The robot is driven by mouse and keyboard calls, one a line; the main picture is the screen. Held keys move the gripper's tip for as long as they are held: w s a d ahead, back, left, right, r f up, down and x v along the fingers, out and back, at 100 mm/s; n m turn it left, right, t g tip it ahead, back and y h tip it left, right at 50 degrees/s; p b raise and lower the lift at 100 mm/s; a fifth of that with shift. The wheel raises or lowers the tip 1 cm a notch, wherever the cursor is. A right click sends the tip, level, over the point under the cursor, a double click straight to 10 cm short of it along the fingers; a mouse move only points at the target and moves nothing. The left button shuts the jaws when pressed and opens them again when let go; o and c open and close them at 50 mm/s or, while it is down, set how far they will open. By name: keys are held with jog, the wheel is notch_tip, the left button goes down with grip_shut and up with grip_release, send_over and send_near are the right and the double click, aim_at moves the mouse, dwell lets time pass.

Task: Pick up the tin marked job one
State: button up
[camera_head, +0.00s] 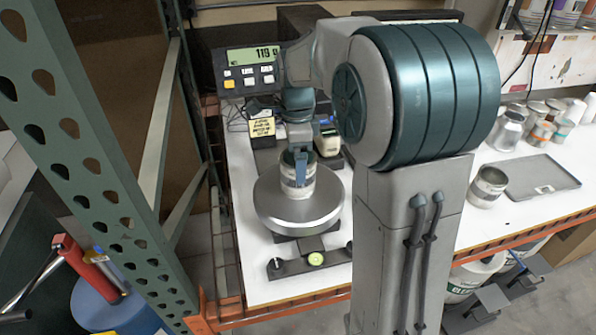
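A metal tin (287,182) with a pale label band stands upright on the round steel pan (305,210) of a scale. Any marking on it is too small to read, so I cannot tell whether it is the job one tin. My gripper (299,170) points down at this tin from above. One finger shows in front of the tin's near side. The other finger is hidden, so I cannot tell whether the fingers grip the tin or stand apart from it. Another similar open tin (487,188) stands on the white bench to the right of my arm.
The scale display (250,68) appears to read 119. A grey tray (543,177) and several tins and jars are at the right. A green perforated upright (95,150) borders the left. My arm hides the bench's middle.

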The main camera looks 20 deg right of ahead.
jog(key=shift+f, duration=1.4)
jog(key=c, duration=1.1)
jog(key=shift+r, duration=0.15)
